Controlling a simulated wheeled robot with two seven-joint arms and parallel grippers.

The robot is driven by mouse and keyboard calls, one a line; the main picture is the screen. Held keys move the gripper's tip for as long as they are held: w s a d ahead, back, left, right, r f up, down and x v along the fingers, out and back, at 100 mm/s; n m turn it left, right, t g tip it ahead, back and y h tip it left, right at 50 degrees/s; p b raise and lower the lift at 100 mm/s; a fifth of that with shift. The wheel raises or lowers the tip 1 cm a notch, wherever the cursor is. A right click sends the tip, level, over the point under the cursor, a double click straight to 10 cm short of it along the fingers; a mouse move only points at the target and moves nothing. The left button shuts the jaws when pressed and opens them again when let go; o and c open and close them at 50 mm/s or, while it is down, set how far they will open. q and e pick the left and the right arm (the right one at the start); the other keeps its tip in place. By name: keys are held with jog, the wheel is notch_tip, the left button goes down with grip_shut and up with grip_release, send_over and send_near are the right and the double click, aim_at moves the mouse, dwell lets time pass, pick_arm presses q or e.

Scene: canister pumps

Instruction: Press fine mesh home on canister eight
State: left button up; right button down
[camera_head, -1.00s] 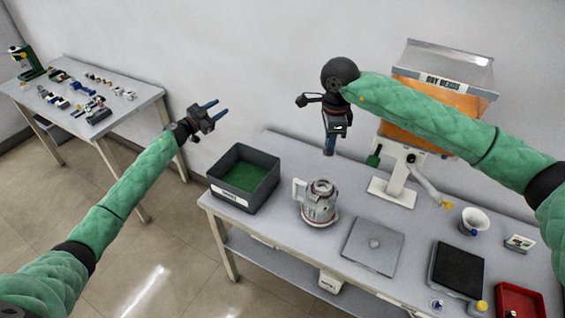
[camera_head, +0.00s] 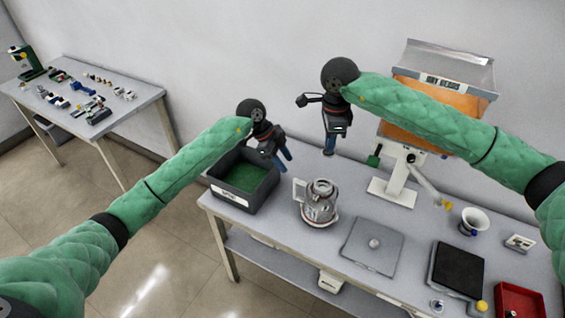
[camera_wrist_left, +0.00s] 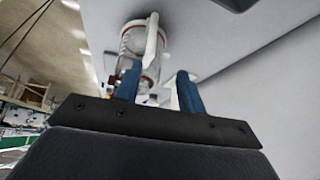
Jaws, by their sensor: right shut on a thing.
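A glassy grey canister (camera_head: 320,203) with red bands and a white handle (camera_head: 298,189) stands upright on the near table. In the left wrist view the canister (camera_wrist_left: 133,45) and its handle lie beyond my fingertips. My left gripper (camera_head: 283,158) hangs above the right edge of the green-floored bin, left of the canister and apart from it. Its blue fingers (camera_wrist_left: 157,87) are open with nothing between them. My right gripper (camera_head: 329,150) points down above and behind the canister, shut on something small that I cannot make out. No number or mesh can be told on the canister.
A grey bin (camera_head: 226,201) stands left of the canister. A grey plate with a knob (camera_head: 372,246), a dark pad (camera_head: 457,268), a white cup (camera_head: 473,221) and a red tray (camera_head: 519,301) stand right. An orange hopper (camera_head: 440,100) stands behind. A side table (camera_head: 140,92) holds small parts.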

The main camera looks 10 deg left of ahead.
pick_arm(q)
jog(key=s+y, duration=0.1)
send_near(295, 198)
jog(key=shift+y, duration=0.4)
jog(key=d+f, duration=0.2)
jog(key=f, duration=0.1)
jog(key=d+f, duration=0.1)
jog(key=d, duration=0.1)
jog(key=shift+w+d+f, duration=0.1)
jog(key=shift+w+f, duration=0.15)
jog(key=shift+w, duration=0.05)
